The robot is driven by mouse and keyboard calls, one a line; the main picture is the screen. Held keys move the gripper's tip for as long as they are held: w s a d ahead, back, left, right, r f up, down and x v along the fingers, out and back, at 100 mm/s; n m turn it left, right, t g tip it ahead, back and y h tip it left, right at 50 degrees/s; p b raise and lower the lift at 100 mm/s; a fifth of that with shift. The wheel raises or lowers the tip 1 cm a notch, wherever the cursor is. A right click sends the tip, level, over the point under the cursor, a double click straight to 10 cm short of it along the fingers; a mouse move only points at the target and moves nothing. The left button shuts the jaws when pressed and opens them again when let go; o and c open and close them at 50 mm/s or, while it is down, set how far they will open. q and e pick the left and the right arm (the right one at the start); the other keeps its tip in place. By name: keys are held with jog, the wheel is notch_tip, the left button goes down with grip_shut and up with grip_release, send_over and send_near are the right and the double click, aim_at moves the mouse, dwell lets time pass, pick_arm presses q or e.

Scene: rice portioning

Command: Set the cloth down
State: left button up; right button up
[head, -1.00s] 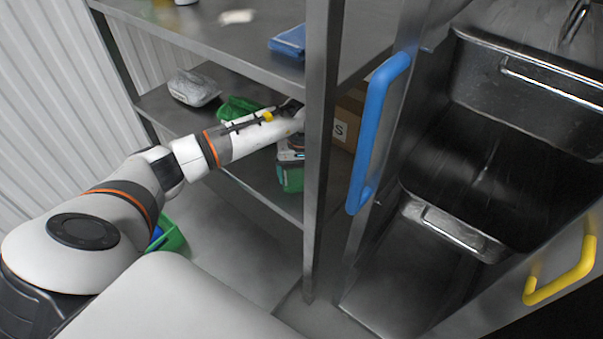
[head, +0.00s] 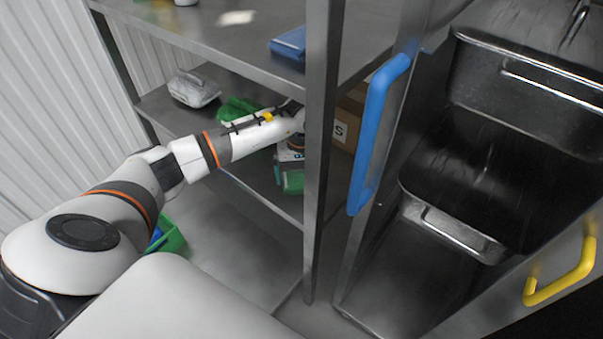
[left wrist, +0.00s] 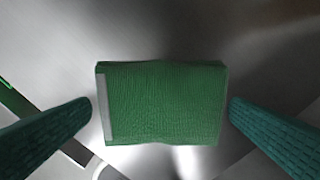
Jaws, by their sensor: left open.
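The green cloth (left wrist: 165,104) is a flat folded rectangle with a pale stripe along its left edge in the left wrist view. It lies on a grey metal surface. My left gripper (left wrist: 160,112) is open, one teal finger on each side of the cloth, with gaps between fingers and cloth. In the head view my left gripper (head: 291,180) points down over the lower shelf, beside the upright post, which partly covers the wrist. I cannot clearly make out the cloth there. My right gripper is not in view.
The steel post (head: 322,150) stands close to my left wrist. A cardboard box (head: 347,120), a green container (head: 238,108) and a grey wrapped pack (head: 193,88) sit on the lower shelf (head: 165,115). A blue folded item (head: 289,43) lies on the upper shelf (head: 225,45).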

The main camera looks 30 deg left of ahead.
aim_at(301, 179)
pick_arm(q)
notch_tip(301, 179, up, 7)
jog(key=shift+p, duration=0.35)
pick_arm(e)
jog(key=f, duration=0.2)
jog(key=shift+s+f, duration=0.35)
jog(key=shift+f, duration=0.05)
